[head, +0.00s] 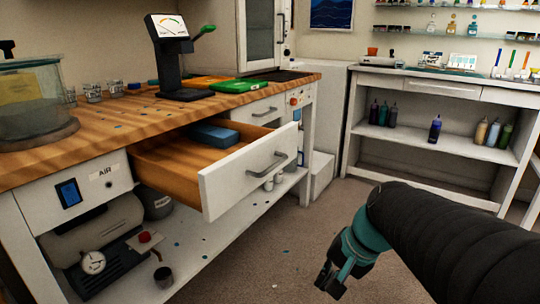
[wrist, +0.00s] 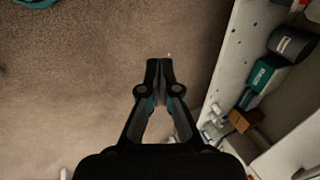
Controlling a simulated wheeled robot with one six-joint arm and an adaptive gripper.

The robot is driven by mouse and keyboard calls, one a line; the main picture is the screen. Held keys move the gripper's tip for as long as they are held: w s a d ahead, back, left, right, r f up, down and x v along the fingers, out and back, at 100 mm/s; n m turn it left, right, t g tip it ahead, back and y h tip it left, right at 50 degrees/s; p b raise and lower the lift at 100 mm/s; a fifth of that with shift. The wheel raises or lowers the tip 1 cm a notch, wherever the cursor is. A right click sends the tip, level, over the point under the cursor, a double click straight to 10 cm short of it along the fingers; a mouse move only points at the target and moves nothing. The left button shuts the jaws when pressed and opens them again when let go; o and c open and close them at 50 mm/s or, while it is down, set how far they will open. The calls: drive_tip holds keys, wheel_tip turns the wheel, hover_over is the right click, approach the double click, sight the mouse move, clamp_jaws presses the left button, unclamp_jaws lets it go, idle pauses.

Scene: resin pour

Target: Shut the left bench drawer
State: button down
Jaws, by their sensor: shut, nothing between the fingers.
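The left bench drawer (head: 244,178) is pulled well out of the wooden-topped bench in the head view. Its white front has a grey bar handle (head: 267,166), and a blue box-like item (head: 214,136) lies inside. My gripper (head: 330,283) is low and to the right of the drawer front, apart from it, over the floor. In the wrist view my gripper (wrist: 160,65) has its fingertips together with nothing between them. The drawer cannot be made out in the wrist view.
A closed drawer (head: 262,110) sits behind the open one. The bench's lower shelf (head: 200,250) holds a compressor-like tank (head: 95,228) and other items; its edge also shows in the wrist view (wrist: 222,75). A white shelf unit (head: 435,150) stands at the back right.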

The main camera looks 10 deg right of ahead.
drive_tip(key=w+d+r+m+t+y, duration=0.1)
drive_tip(key=w+d+m+y, duration=0.1)
drive_tip(key=w+m+y, duration=0.4)
drive_tip(key=m+t+y, duration=0.4)
drive_tip(key=m+t, duration=0.4)
drive_tip(key=m, duration=0.4)
approach(285, 152)
drive_tip(key=x, duration=0.7)
drive_tip(key=shift+a+r+b, duration=0.1)
drive_tip(key=shift+a+b, duration=0.05)
drive_tip(key=shift+b, duration=0.25)
